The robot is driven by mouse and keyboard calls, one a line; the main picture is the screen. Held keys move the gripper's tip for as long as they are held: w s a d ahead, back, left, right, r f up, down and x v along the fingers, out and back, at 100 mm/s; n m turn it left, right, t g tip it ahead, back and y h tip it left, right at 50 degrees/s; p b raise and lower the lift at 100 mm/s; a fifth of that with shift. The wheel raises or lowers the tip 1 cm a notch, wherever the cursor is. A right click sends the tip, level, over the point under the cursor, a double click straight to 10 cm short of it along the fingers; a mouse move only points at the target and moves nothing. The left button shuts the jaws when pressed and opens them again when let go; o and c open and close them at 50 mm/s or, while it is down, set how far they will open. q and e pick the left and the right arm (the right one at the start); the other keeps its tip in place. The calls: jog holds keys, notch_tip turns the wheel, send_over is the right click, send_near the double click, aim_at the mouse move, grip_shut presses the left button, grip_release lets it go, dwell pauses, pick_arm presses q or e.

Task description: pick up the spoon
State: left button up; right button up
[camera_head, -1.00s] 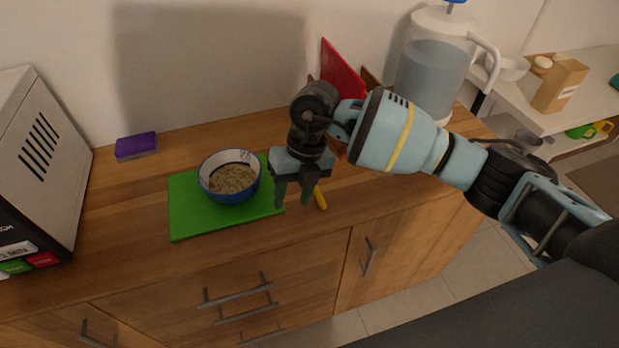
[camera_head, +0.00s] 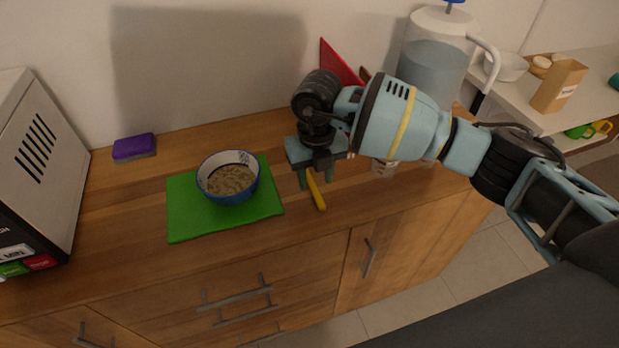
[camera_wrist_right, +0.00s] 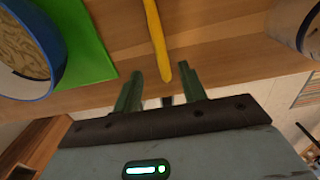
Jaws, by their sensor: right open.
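The spoon appears to be the thing with the yellow handle (camera_head: 317,193) lying on the wooden counter, right of the green mat. Its upper part is hidden behind my right gripper in the head view. In the right wrist view the yellow handle (camera_wrist_right: 157,42) comes down from the top edge, its tip between the fingertips as seen. My right gripper (camera_head: 316,184) is open and empty, pointing down above the handle; its fingers also show in the right wrist view (camera_wrist_right: 160,82). I cannot tell the gap in height. My left gripper is not in view.
A blue bowl of food (camera_head: 228,186) stands on the green mat (camera_head: 187,218). A purple sponge (camera_head: 134,147) lies at the back left, beside a white appliance (camera_head: 35,150). A water pitcher (camera_head: 433,67) and a red board (camera_head: 340,64) stand behind my right arm.

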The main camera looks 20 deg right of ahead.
aim_at(317, 193)
jog(key=f, duration=0.4)
jog(key=shift+d+f, duration=0.2)
grip_shut()
